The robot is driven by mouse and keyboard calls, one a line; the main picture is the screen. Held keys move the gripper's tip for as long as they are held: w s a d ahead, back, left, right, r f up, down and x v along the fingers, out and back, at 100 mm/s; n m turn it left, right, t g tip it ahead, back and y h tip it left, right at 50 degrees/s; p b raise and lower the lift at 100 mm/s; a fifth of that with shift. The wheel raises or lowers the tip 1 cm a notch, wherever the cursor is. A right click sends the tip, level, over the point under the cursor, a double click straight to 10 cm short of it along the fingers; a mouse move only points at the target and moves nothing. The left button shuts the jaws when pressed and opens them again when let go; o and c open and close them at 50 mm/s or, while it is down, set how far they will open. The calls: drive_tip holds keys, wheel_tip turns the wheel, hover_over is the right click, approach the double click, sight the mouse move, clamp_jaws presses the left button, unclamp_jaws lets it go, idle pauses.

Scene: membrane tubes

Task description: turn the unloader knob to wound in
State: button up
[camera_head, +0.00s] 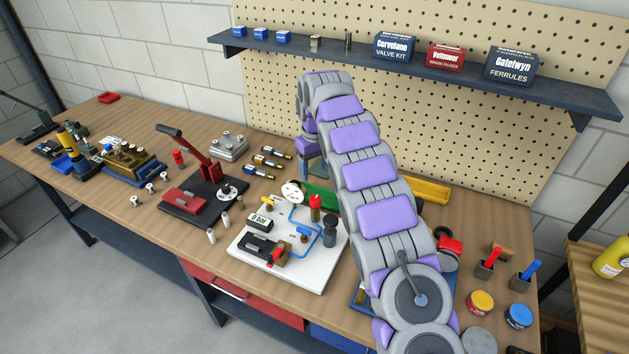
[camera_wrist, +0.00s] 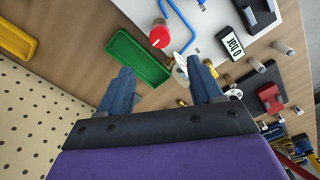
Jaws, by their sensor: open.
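A red knob (camera_head: 316,202) stands upright at the back right of the white board (camera_head: 248,268). I take it for the unloader knob; how far it is wound cannot be told. In the wrist view the red knob (camera_wrist: 160,36) shows from above, beyond and between my fingertips. My gripper (camera_wrist: 166,78) is open and empty, with both blue-grey fingers apart and not touching the knob. In the head view my gripper (camera_head: 312,172) hangs behind the board, partly hidden by my arm. The white round gauge (camera_head: 292,193) stands left of the knob.
A "0 bar" display (camera_head: 261,220), blue pipe (camera_head: 305,252) and dark cylinder (camera_head: 329,232) are on the board. A green tray (camera_wrist: 138,58) lies close beside my fingers. A yellow tray (camera_head: 430,190) lies by the pegboard (camera_head: 480,130).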

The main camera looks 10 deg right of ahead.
drive_tip(key=shift+r+p, duration=0.55)
drive_tip(key=shift+r, duration=2.4)
drive_tip(key=s+d+r+m, duration=0.1)
drive_tip(key=s+r, duration=0.2)
drive_tip(key=s, duration=0.4)
drive_tip(key=s+d+r+m+g, duration=0.1)
drive_tip(key=s+r, duration=0.2)
drive_tip(key=s, duration=0.4)
drive_tip(key=s+d+r+m, duration=0.1)
drive_tip(key=s+r, duration=0.2)
drive_tip(key=s, duration=0.4)
drive_tip(key=s+a+f, duration=0.1)
drive_tip(key=s+f, duration=0.1)
drive_tip(key=s, duration=0.8)
drive_tip(key=s+a+f, duration=0.1)
drive_tip(key=s+f, duration=0.2)
drive_tip(key=s, duration=0.8)
drive_tip(key=s+a+f+m, duration=0.1)
drive_tip(key=s+f, duration=0.2)
drive_tip(key=s, duration=0.8)
drive_tip(key=shift+f+g, duration=0.2)
drive_tip(key=shift+g, duration=0.2)
